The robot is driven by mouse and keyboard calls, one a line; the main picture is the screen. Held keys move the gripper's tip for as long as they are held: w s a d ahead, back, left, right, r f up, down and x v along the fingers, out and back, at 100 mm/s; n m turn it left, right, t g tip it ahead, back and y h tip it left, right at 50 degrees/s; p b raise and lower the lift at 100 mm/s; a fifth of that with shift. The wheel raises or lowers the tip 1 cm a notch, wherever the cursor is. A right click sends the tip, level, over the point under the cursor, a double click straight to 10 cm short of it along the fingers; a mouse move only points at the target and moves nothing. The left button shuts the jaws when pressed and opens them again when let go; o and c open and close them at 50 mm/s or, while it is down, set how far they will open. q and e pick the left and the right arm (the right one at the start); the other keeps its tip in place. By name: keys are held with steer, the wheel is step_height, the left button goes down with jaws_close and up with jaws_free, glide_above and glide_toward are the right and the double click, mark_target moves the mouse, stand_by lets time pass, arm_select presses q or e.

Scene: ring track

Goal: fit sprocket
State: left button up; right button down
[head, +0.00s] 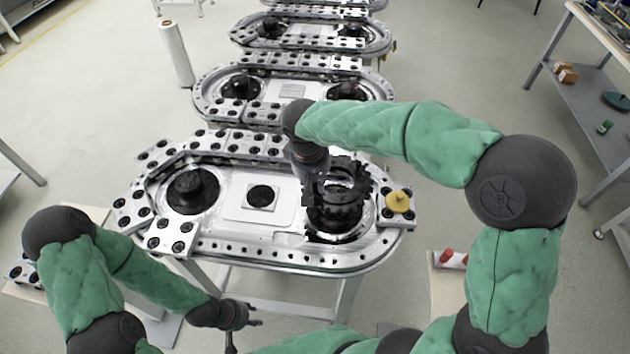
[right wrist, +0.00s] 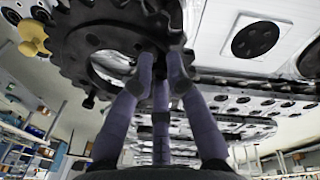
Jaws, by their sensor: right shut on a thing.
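The black toothed sprocket (head: 352,172) is over the right end of the nearest ring track (head: 330,262). In the right wrist view the sprocket (right wrist: 85,62) fills the upper left, with a round hole in its middle. My right gripper (head: 318,186) is shut on the sprocket; its fingers (right wrist: 160,62) meet it near the central hole. Dark parts show below the sprocket at the track's right end, and I cannot tell how much it touches them. A yellow knob (head: 398,202) sits on the plate at right. My left gripper (head: 250,318) is open and empty, low in front of the track.
A black hub (head: 192,190) stands at the track's left end, and a white square plate (head: 262,197) lies between the ends. More tracks (head: 290,88) line up behind. A grey shelf table (head: 600,110) stands at right, a white roll (head: 176,55) at left.

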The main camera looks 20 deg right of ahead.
steer(key=shift+f+b, duration=1.75)
steer(key=shift+f, duration=1.05)
steer(key=shift+p, duration=0.3)
steer(key=shift+f+b, duration=1.85)
steer(key=shift+f, duration=0.85)
stand_by(0.4)
steer(key=c, duration=1.1)
jaws_free()
steer(key=shift+c, duration=0.2)
steer(key=shift+s+f, duration=0.1)
steer(key=r, duration=0.4)
steer(key=a+r, duration=0.1)
steer(key=r, duration=0.3)
steer(key=s+r, duration=0.1)
steer(key=r, duration=0.3)
steer(key=shift+a, duration=0.25)
